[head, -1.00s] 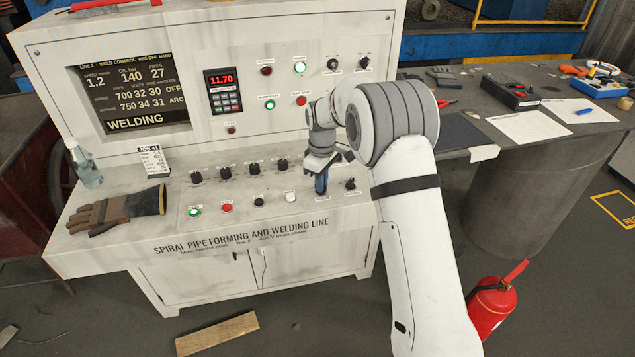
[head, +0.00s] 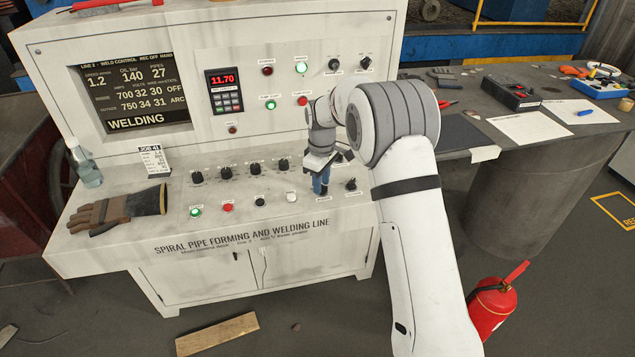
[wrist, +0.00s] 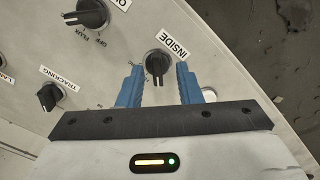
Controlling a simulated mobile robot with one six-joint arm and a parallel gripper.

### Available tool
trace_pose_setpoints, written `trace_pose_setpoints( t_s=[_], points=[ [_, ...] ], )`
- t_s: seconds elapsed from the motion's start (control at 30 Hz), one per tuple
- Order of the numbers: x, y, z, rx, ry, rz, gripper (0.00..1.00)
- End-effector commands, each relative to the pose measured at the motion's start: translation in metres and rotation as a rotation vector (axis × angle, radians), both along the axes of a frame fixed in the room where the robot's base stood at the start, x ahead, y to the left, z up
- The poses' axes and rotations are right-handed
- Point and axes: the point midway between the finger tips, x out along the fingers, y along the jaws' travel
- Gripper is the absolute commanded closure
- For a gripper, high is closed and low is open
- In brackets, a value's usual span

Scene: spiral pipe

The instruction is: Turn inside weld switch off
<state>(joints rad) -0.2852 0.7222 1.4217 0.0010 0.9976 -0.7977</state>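The inside weld switch is a black rotary knob (wrist: 158,63) beside the label INSIDE (wrist: 173,46) in the wrist view. My gripper (wrist: 159,70) is open, with one blue finger on each side of the knob and a visible gap on both sides. The knob's grip bar points down in that view, toward the gripper body. In the head view my gripper (head: 320,186) points down at the right part of the console desk and hides this knob. On the console screen (head: 135,92), the upper of the two weld rows ends in OFF and the lower in ARC.
Another black knob (head: 351,184) stands just right of my gripper. A white button (head: 291,196) is close on its left. A glove (head: 105,211) lies on the desk's left.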

Motion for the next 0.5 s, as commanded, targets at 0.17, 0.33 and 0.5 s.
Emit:
trace_pose_setpoints(
  t_s=[0.17,0.33,0.5],
  points=[
    [-0.001,0.0,0.028,0.001,-0.004,0.0,0.68],
    [-0.002,0.001,0.056,0.002,-0.003,0.0,0.68],
    [-0.003,0.001,0.071,0.001,-0.002,0.001,0.68]
  ],
)
